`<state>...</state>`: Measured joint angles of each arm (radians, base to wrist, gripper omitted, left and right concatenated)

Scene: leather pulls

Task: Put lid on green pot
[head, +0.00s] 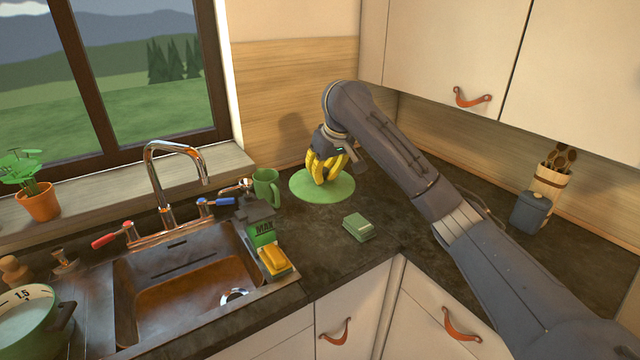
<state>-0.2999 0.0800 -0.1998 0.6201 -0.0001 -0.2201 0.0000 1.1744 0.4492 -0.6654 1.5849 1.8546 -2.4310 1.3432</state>
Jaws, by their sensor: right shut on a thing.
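A green round disc, which looks like the lid (338,193), is at the back of the dark counter, right of the sink. It lies flat, on or just above the counter; I cannot tell which. My right gripper (323,180) points down over its middle, with yellow fingers shut on it. The grip point is hidden by the fingers. The green pot (44,336) stands uncovered at the lower left, partly cut off by the frame, with a pale inside marked 1.5 and a dark handle. My left gripper is out of view.
The sink (185,310) with its faucet (162,185) lies between pot and lid. A green mug (266,188), a yellow sponge (274,261) and a green block (358,227) are near the lid. A blue-grey canister (530,213) stands at right. Cabinets hang above.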

